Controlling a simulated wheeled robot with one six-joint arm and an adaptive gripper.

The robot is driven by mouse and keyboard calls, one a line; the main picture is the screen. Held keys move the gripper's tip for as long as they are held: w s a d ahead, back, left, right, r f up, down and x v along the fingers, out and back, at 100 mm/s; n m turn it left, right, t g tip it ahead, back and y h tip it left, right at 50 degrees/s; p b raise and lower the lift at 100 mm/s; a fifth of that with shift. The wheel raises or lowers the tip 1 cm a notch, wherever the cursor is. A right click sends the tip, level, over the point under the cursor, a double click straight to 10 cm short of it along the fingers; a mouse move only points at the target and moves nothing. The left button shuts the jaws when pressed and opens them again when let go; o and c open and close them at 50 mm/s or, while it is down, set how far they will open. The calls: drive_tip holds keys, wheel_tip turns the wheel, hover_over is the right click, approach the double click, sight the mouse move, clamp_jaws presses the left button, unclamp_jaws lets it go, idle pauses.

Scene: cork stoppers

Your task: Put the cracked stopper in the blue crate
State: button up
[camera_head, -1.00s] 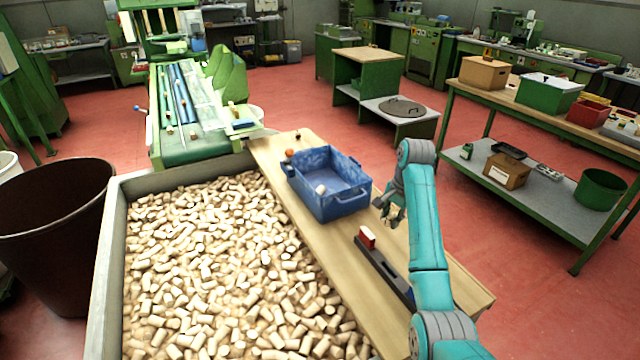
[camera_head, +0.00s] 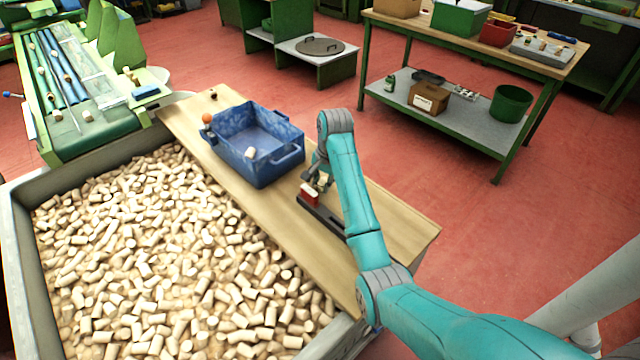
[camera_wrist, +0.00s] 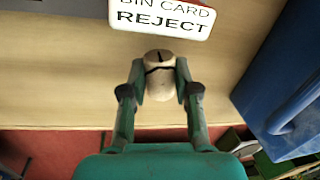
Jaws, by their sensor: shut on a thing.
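My gripper (camera_wrist: 160,88) is shut on a pale cork stopper (camera_wrist: 158,72) in the wrist view. The stopper has a dark crack line across it and a dark mark near its top. In the head view my gripper (camera_head: 322,182) is over the plank, just right of the blue crate (camera_head: 268,172) and outside it. The held stopper is too small to make out clearly there.
A red block (camera_head: 309,195) sits on a dark bar (camera_head: 325,218) beside my gripper. A card reading "BIN CARD REJECT" (camera_wrist: 160,16) shows in the wrist view. A bin of loose corks (camera_head: 170,270) lies left of the plank (camera_head: 395,220). An orange ball (camera_head: 207,118) is by the crate.

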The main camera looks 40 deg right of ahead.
drive_tip(key=shift+f, duration=1)
drive_tip(key=shift+f, duration=0.15)
drive_tip(key=o, duration=0.7)
